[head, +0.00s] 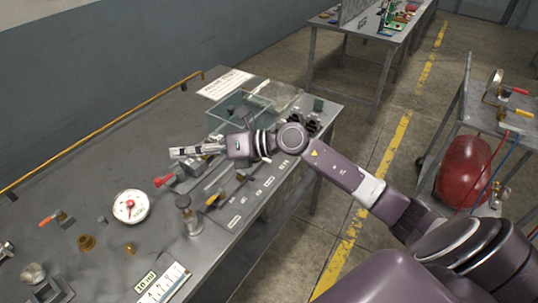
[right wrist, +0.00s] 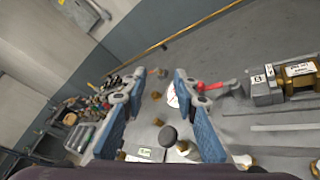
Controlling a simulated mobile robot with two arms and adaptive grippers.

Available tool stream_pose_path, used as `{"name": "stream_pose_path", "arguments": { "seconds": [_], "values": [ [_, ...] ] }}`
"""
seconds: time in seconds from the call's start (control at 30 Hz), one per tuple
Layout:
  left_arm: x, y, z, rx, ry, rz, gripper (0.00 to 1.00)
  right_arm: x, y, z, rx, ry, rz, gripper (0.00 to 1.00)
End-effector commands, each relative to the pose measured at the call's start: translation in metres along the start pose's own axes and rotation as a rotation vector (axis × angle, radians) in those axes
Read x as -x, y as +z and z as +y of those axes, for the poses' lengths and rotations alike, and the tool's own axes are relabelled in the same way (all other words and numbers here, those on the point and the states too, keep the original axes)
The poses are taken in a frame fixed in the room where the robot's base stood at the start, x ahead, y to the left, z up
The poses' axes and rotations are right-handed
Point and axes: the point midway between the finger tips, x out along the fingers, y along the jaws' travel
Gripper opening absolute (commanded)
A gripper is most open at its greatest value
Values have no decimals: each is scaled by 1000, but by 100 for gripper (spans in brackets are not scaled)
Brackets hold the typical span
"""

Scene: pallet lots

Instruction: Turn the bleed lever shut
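My right gripper (head: 175,152) is above the workbench, partly covering a fitting below. In the right wrist view its two blue-padded fingers (right wrist: 160,78) are spread apart with nothing held between them. I cannot tell which is the bleed lever. My left gripper is not in view.
A clear tray (head: 240,110) is behind my gripper. A cart (head: 480,120) with a red tank (head: 465,172) stands at right.

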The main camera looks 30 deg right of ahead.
Motion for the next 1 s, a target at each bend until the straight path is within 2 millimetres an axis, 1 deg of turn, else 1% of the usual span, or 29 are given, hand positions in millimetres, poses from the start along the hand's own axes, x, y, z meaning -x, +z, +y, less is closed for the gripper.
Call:
{"name": "stream_pose_path", "arguments": {
  "seconds": [0.03,0.07,0.1,0.17,0.2,0.27,0.3,0.4,0.5,0.57,0.63,1.0],
  "values": [
    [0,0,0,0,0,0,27,10,-3,-25,93,-81,101,27],
    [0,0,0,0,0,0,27,18,-6,-41,139,-131,164,27],
    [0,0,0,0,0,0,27,31,-10,-62,194,-202,247,27],
    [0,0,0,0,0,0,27,56,-11,-95,258,-312,363,27],
    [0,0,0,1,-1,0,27,76,-10,-115,288,-386,433,27],
    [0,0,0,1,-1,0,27,106,-6,-140,316,-488,524,27],
    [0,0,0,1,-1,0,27,125,-3,-153,327,-548,575,27],
    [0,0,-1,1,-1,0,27,165,4,-175,335,-663,668,27],
    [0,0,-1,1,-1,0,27,187,7,-186,332,-725,716,27],
    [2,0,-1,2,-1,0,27,190,7,-189,330,-738,727,27],
    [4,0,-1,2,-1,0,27,189,4,-193,328,-742,732,27],
    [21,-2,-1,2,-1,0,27,159,-23,-232,326,-738,729,27]
  ]
}}
